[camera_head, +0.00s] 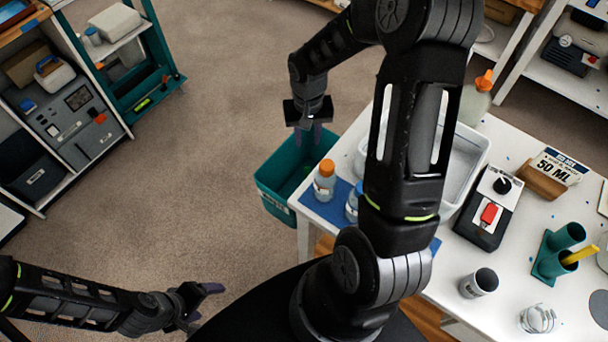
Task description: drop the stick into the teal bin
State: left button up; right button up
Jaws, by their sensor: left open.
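The teal bin (275,203) stands on the floor against the left side of the white table. My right gripper (308,137) points down over the bin's far part; no stick shows clearly at its fingers, and I cannot tell whether they are apart or closed. A yellow stick (580,255) leans in a teal holder (551,262) on the right of the table. I cannot tell whether another stick is in the bin, as much of its inside is hidden. My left gripper (207,304) is open and empty, low at the left, away from the bin.
On the white table (510,240), orange-capped bottle (325,181) stands on a blue mat near the bin. Shelves line the left; carpet between is clear.

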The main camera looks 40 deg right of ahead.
jog(key=shift+o, duration=0.8)
notch_tip(320, 180, up, 8)
jog(key=shift+b, duration=0.4)
dwell(0.3)
